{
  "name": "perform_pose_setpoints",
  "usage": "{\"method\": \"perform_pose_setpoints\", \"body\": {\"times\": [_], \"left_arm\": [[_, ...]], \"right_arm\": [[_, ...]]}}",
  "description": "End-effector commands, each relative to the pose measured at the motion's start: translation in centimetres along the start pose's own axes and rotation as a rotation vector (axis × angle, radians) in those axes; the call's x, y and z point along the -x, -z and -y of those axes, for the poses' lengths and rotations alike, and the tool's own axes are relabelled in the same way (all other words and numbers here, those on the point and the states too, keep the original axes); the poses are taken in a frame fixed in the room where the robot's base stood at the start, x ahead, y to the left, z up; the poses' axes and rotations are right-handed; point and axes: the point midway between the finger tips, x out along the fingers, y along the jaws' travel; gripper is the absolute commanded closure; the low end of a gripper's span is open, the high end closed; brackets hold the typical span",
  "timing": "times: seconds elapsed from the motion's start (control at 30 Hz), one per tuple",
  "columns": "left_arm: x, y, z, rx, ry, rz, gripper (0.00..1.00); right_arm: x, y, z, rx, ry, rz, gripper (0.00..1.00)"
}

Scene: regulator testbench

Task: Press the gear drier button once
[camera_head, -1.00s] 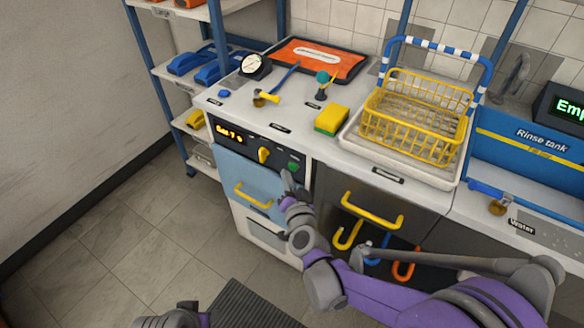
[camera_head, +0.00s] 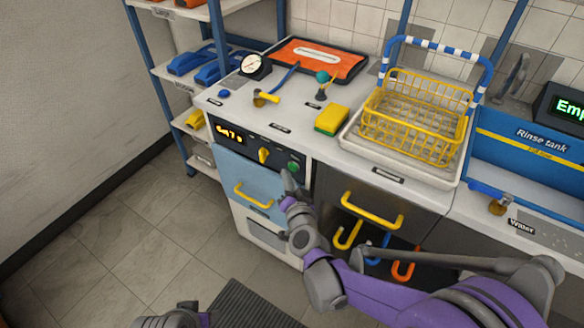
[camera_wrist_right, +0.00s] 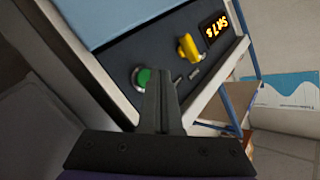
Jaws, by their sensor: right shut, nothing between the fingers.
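The gear drier's dark control panel (camera_head: 248,143) carries a lit orange display (camera_head: 230,132), a yellow knob (camera_head: 263,155) and a round green button (camera_head: 293,167). My right gripper (camera_head: 287,174) is shut and empty, its tips at the panel just below the button in the head view. In the right wrist view the shut fingers (camera_wrist_right: 161,74) point at the panel, right beside the green button (camera_wrist_right: 143,77); contact cannot be told. The yellow knob (camera_wrist_right: 188,48) lies further off. A grey and purple part of my left arm shows at the bottom edge, without visible fingers.
Below the panel is a light blue door with a yellow handle (camera_head: 253,195). The counter above holds a yellow sponge (camera_head: 331,119), a yellow wire basket (camera_head: 412,118) and small tools. A dark drawer with a yellow handle (camera_head: 372,211) and hanging hooks stand right of the drier.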

Motion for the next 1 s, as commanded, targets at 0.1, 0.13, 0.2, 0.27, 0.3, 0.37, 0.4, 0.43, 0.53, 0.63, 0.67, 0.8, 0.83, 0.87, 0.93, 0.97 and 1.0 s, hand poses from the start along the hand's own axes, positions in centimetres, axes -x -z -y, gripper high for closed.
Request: {"method": "perform_pose_setpoints", "body": {"times": [0.1, 0.13, 0.2, 0.27, 0.3, 0.37, 0.4, 0.43, 0.53, 0.63, 0.67, 0.8, 0.83, 0.87, 0.93, 0.97, 1.0], "left_arm": [[0.11, 0.03, 0.00, 0.000, 0.000, 0.000, 0.50], [0.14, 0.04, 0.00, 0.000, 0.000, 0.000, 0.50], [0.18, 0.05, 0.00, 0.000, 0.000, -0.001, 0.50], [0.18, 0.05, 0.00, 0.000, 0.000, -0.001, 0.50], [0.18, 0.05, 0.00, 0.000, 0.000, -0.001, 0.50], [0.17, 0.04, 0.00, 0.000, 0.000, -0.001, 0.50], [0.17, 0.04, 0.00, 0.000, 0.000, -0.001, 0.50], [0.16, 0.04, 0.00, 0.000, 0.000, -0.001, 0.50], [0.17, 0.04, 0.00, 0.000, 0.000, -0.001, 0.50], [0.21, 0.05, 0.00, 0.000, 0.000, -0.001, 0.50], [0.22, 0.06, 0.00, 0.000, 0.000, -0.001, 0.50], [0.29, 0.08, 0.00, 0.000, 0.000, -0.001, 0.50], [0.30, 0.08, 0.00, 0.000, 0.000, -0.001, 0.50], [0.31, 0.08, 0.00, 0.000, 0.000, -0.001, 0.50], [0.34, 0.09, 0.00, 0.000, 0.000, -0.001, 0.50], [0.36, 0.09, 0.00, 0.000, 0.000, -0.001, 0.50], [0.37, 0.10, 0.00, 0.000, 0.000, -0.001, 0.50]], "right_arm": [[-0.28, 0.25, -0.22, 0.001, -0.001, -0.001, 1.00], [-0.36, 0.31, -0.28, 0.001, -0.001, -0.001, 1.00], [-0.50, 0.41, -0.37, 0.001, -0.001, 0.000, 1.00], [-0.55, 0.43, -0.40, 0.000, 0.000, 0.000, 1.00], [-0.55, 0.42, -0.40, 0.000, 0.000, 0.000, 1.00], [-0.54, 0.41, -0.40, 0.000, 0.000, 0.000, 1.00], [-0.54, 0.40, -0.40, 0.000, 0.000, 0.000, 1.00], [-0.54, 0.40, -0.40, 0.000, 0.000, 0.000, 1.00], [-0.55, 0.41, -0.41, 0.000, 0.000, 0.000, 1.00], [-0.60, 0.46, -0.44, 0.000, 0.000, 0.000, 1.00], [-0.63, 0.48, -0.45, 0.000, 0.000, 0.000, 1.00], [-0.75, 0.58, -0.53, 0.000, 0.000, -0.001, 1.00], [-0.78, 0.59, -0.54, 0.000, 0.000, -0.001, 1.00], [-0.80, 0.61, -0.56, 0.000, 0.000, -0.001, 1.00], [-0.87, 0.66, -0.61, 0.000, 0.000, -0.001, 1.00], [-0.89, 0.67, -0.62, 0.000, 0.000, -0.001, 1.00], [-0.93, 0.70, -0.65, 0.000, 0.000, -0.001, 1.00]]}}
